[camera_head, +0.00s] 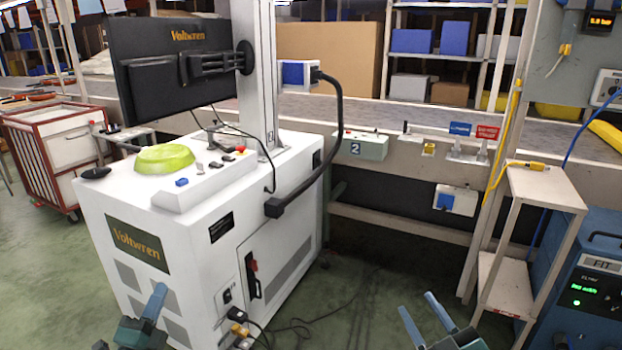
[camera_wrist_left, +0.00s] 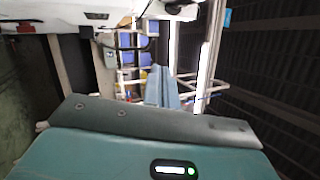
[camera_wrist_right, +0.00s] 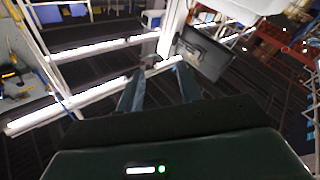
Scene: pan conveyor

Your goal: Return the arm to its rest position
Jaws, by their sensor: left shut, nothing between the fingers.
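My left gripper (camera_head: 157,292) is low in the head view, in front of the white Voltwren cabinet. In the left wrist view its two blue-grey fingers (camera_wrist_left: 161,84) lie together, shut with nothing between them. My right gripper (camera_head: 421,318) is at the bottom of the head view, right of the cabinet, above the floor. In the right wrist view its fingers (camera_wrist_right: 158,88) stand well apart, open and empty. Only the gripper ends of both arms show in the head view.
The white cabinet (camera_head: 215,232) carries a yellow-green bowl-like piece (camera_head: 164,158) and a black monitor (camera_head: 180,65). A beige stand (camera_head: 543,188) and a blue machine (camera_head: 590,275) are at right. A conveyor (camera_head: 400,110) runs behind. Green floor is open between cabinet and stand, with cables on it.

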